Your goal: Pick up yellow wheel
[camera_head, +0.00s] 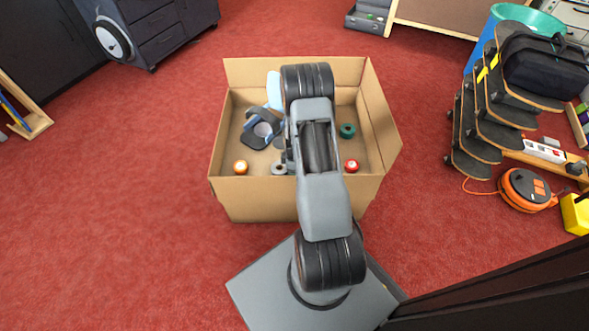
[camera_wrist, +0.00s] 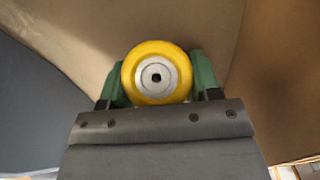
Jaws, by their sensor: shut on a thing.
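The yellow wheel (camera_wrist: 157,73) has a grey metal hub with a dark centre hole and shows in the wrist view. My gripper (camera_wrist: 158,82) is shut on it, with a green finger on each side of the wheel. The wheel's face is turned to the wrist camera. Brown cardboard fills much of the wrist view behind the wheel. In the head view my arm reaches over the open cardboard box (camera_head: 255,203) and hides its middle. The yellow wheel and the gripper fingertips cannot be made out there.
In the box lie an orange wheel (camera_head: 240,167), a red wheel (camera_head: 352,166), a green wheel (camera_head: 347,131), a grey wheel (camera_head: 279,168) and a blue-grey clamp-like object (camera_head: 258,128). Skateboards (camera_head: 472,150) and an orange cable reel (camera_head: 525,188) stand at the right. Red floor left of the box is clear.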

